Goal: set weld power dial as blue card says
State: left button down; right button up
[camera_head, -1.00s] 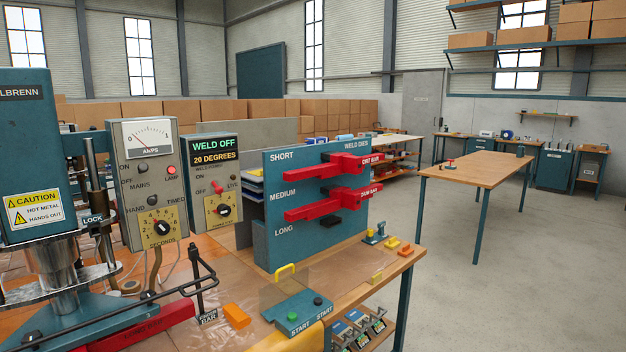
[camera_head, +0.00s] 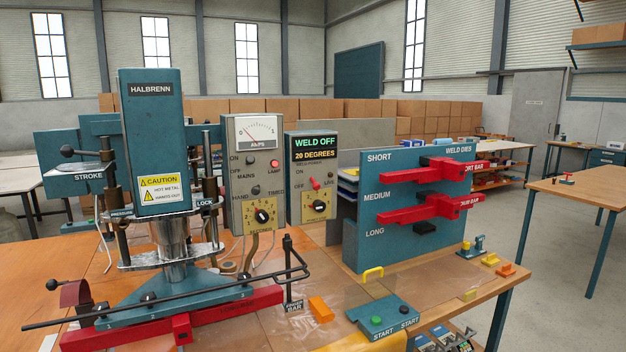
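A grey control box (camera_head: 312,178) stands at the back of the orange bench, with a lit display (camera_head: 316,148) reading "WELD OFF" and "20 DEGREES". Below the display is a red toggle (camera_head: 315,184), and under that a yellow dial plate with a black knob (camera_head: 319,206); its markings are too small to read. Left of it, another grey box (camera_head: 252,172) carries an AMPS meter, a red lamp, mains and hand/timed switches and a yellow seconds dial (camera_head: 263,215). I cannot make out a blue card anywhere. Neither gripper is in view.
The blue welding press (camera_head: 152,140) with its long black bar stands left of the boxes. A blue die rack (camera_head: 375,215) with red bars stands to the right. A start-button box (camera_head: 381,316) and an orange block (camera_head: 321,309) lie in front.

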aim_at(320, 206)
jog(key=z, duration=1.25)
jog(key=i, duration=1.2)
jog(key=u, duration=2.65)
